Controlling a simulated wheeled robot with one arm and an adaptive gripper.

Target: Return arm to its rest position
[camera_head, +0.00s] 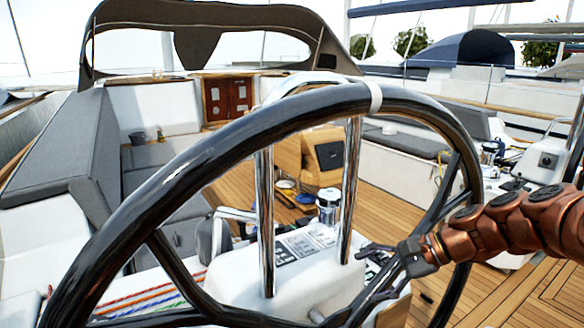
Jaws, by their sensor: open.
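My copper-coloured arm reaches in from the right edge. Its dark gripper (370,276) points left, with its fingers apart and nothing seen between them. In the picture it overlaps the lower right of the big black steering wheel (226,141), close to a spoke. I cannot tell whether the gripper touches the wheel. Behind the fingers is the white pedestal (235,283) with its steel posts (352,190).
A winch (328,205) stands behind the wheel. Coloured ropes (150,303) lie at lower left. Grey cushioned benches (75,150) line the left side. A wooden cabin door (228,97) is at the back. Open teak deck (395,180) shows beyond the wheel.

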